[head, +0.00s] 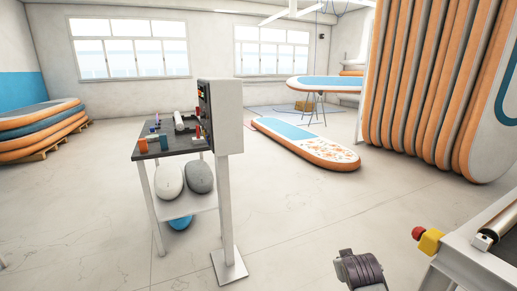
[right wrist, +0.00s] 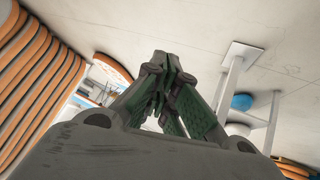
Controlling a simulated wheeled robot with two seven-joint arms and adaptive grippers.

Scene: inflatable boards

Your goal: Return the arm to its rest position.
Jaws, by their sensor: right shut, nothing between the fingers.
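My right gripper (right wrist: 165,72) fills the middle of the right wrist view. Its green-padded fingers meet at the tips, shut with nothing between them. In the head view a grey rounded part of my right arm (head: 360,270) shows at the bottom, right of centre, beside a machine. The right gripper's fingertips are not clear in the head view. My left gripper is in neither view.
A machine (head: 480,262) with a red button (head: 418,233) stands close at the lower right. A control box (head: 221,115) on a post and a small table (head: 170,153) stand left of centre. Boards (head: 430,80) lean at the right; one board (head: 305,143) lies on the floor. Open floor lies between.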

